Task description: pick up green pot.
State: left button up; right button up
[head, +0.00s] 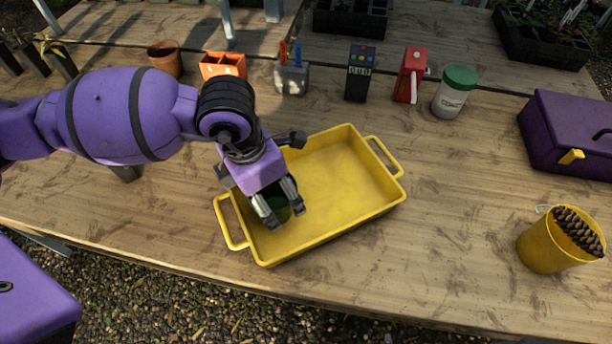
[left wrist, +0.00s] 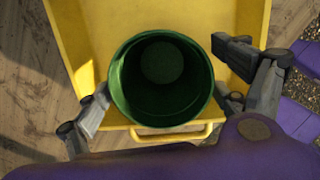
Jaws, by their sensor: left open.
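The green pot (left wrist: 161,115) stands in the yellow tray (left wrist: 92,25), near the tray's handle in the left wrist view, with its open mouth facing the camera. It looks empty inside. In the head view only a small part of the green pot (head: 283,213) shows between my fingers, at the left end of the yellow tray (head: 340,184). My left gripper (head: 279,210) is open above and around the pot. In the left wrist view one finger is close to each side of the pot; I cannot tell whether they touch it. My right gripper is not in view.
Behind the tray stand a terracotta pot (head: 165,58), an orange planter (head: 223,66), a grey holder (head: 292,78), a dark meter (head: 360,74), a red device (head: 410,75) and a green-lidded jar (head: 455,92). A purple toolbox (head: 570,135) and a yellow cup with a pinecone (head: 548,245) are at right.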

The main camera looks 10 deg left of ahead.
aim_at(274, 200)
pick_arm(q)
jog(key=shift+w+f, duration=0.1)
jog(key=shift+f, duration=1.1)
jog(key=c, duration=1.2)
